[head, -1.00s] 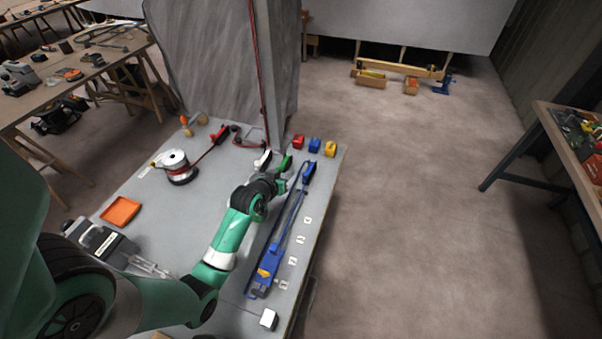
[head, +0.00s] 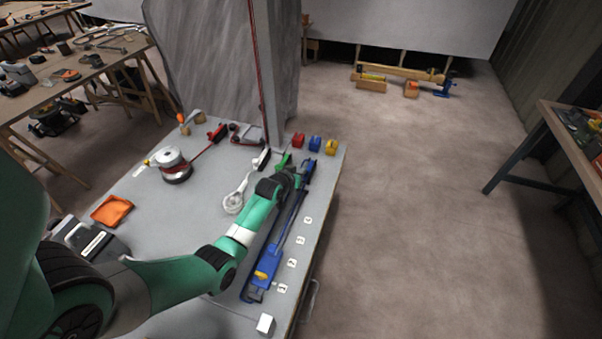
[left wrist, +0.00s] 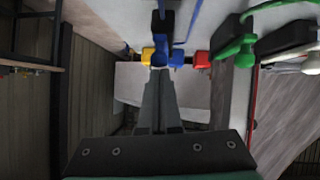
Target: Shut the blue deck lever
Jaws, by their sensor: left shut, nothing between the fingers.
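The blue deck lever (head: 308,170) is at the far right of the row of levers on the grey deck panel (head: 190,220). In the left wrist view its dark body and blue handle (left wrist: 161,24) lie just beyond my fingertips. I cannot tell its exact handle angle. My left gripper (head: 299,176) is beside the lever's left side and partly blocks the view of it. In the left wrist view its fingers (left wrist: 160,82) are together and empty. Whether they touch the lever is unclear. My right gripper is not in view.
Green (head: 284,162), white (head: 262,159) and red (head: 218,133) levers stand left of the blue one. Red (head: 298,141), blue (head: 315,144) and yellow (head: 331,147) blocks sit at the back edge. A long blue tackle (head: 264,266) lies along the right side. A post (head: 267,80) rises behind.

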